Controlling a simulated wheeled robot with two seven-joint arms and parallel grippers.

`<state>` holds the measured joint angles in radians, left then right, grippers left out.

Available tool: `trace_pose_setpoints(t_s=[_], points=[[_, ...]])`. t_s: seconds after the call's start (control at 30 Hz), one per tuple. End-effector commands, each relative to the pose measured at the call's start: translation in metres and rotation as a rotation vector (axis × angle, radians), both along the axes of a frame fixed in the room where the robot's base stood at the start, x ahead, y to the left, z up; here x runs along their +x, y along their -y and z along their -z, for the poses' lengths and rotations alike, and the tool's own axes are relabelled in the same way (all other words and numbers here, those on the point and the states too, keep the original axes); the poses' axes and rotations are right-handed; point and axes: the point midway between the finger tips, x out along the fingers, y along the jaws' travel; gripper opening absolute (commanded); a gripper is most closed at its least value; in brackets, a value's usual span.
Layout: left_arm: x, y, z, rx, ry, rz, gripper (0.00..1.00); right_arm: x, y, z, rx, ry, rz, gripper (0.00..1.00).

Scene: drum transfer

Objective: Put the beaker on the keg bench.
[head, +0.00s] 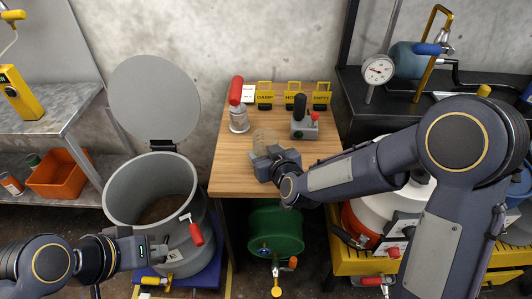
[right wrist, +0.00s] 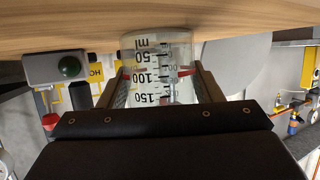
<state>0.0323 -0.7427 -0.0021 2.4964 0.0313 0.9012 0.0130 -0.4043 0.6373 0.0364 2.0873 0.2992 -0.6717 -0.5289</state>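The clear beaker (head: 264,139) is upright at the wooden bench (head: 235,170), which has a green keg (head: 275,232) beneath it. My right gripper (head: 272,153) is shut on the beaker, with a finger on each side. In the right wrist view the picture is upside down; the beaker (right wrist: 158,75) shows its ml marks between the fingers, its base close to the wood (right wrist: 200,15). I cannot tell whether it touches. My left gripper (head: 160,252) is at the front of the grey drum (head: 120,205); its finger opening is unclear.
Yellow tag holders (head: 293,96) line the back. The bench's front left is clear. A gauge (head: 378,70) stands on the dark bench at right.

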Motion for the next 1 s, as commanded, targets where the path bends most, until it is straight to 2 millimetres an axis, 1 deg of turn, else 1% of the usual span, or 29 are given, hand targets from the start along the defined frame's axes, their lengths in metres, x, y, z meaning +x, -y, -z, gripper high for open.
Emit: trace_pose_setpoints(t_s=[0.03,0.13,0.17,0.4,0.5,0.57,0.67,0.9,1.0], points=[[0.000,0.000,0.000,0.000,0.000,0.000,0.00,0.000,0.000,0.000,0.000,0.000,0.000,0.65],[0.000,0.000,0.000,0.000,0.000,0.000,0.00,0.000,0.000,0.000,0.000,0.000,0.000,0.78],[0.000,0.000,0.000,0.000,0.000,0.000,0.00,0.000,0.000,0.000,0.000,0.000,0.000,0.80],[0.000,0.000,0.000,0.000,0.000,0.000,0.00,0.000,0.000,-0.001,0.000,0.000,0.000,0.80],[0.000,0.000,-0.006,0.000,0.000,0.000,0.00,0.000,0.000,-0.006,0.000,0.000,0.000,0.80],[0.000,0.000,-0.004,0.000,0.000,0.000,0.00,-0.006,0.002,-0.006,-0.001,0.000,-0.001,0.80],[0.000,0.000,-0.006,0.000,0.000,0.000,0.00,-0.020,0.008,-0.013,-0.001,0.001,-0.002,0.80],[0.000,0.000,-0.012,0.000,0.000,0.000,0.00,-0.066,0.027,-0.035,0.001,0.003,-0.001,0.80],[0.000,0.000,-0.014,0.000,0.000,0.000,0.00,-0.081,0.034,-0.041,-0.001,0.002,-0.002,0.80]])
